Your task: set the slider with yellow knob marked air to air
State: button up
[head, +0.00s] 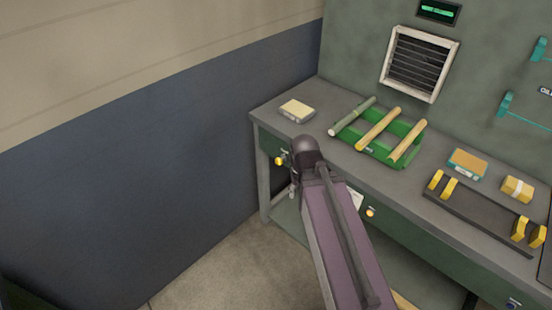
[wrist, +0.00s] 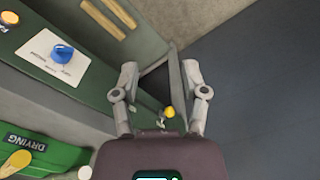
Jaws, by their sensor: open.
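A yellow knob (head: 279,160) sits on the green front of the bench, near its left end, in the head view. It also shows in the wrist view (wrist: 170,112), between my fingers' lower parts and nearer the right one. Its slot and any marking there are too small or hidden to read. My gripper (wrist: 160,72) is open, with its two fingers spread and nothing held. In the head view my arm hides most of the gripper, and part of it (head: 294,190) shows just below the knob. Whether a finger touches the knob, I cannot tell.
A blue knob (wrist: 62,52) on a white plate and another yellow knob (wrist: 10,18) lie along the bench front. A green rack (head: 375,150) with wooden rods stands on the bench top (head: 300,132). The floor left of the bench is clear up to the wall.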

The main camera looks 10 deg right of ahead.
jog(key=shift+a, duration=0.3)
jog(key=o, duration=0.3)
jog(key=shift+a, duration=0.1)
jog(key=shift+o, duration=0.2)
jog(key=m+t+h+b, duration=0.8)
jog(key=t+h+b, duration=0.45)
jog(key=b, duration=2.15)
send_near(277, 163)
jog(key=a+g+h, duration=0.1)
jog(key=a+h, duration=0.1)
jog(key=a, duration=0.1)
jog(key=shift+s+f+g, duration=0.1)
jog(key=shift+s+g, duration=0.25)
jog(key=x, duration=1.3)
jog(key=shift+w+d, duration=0.25)
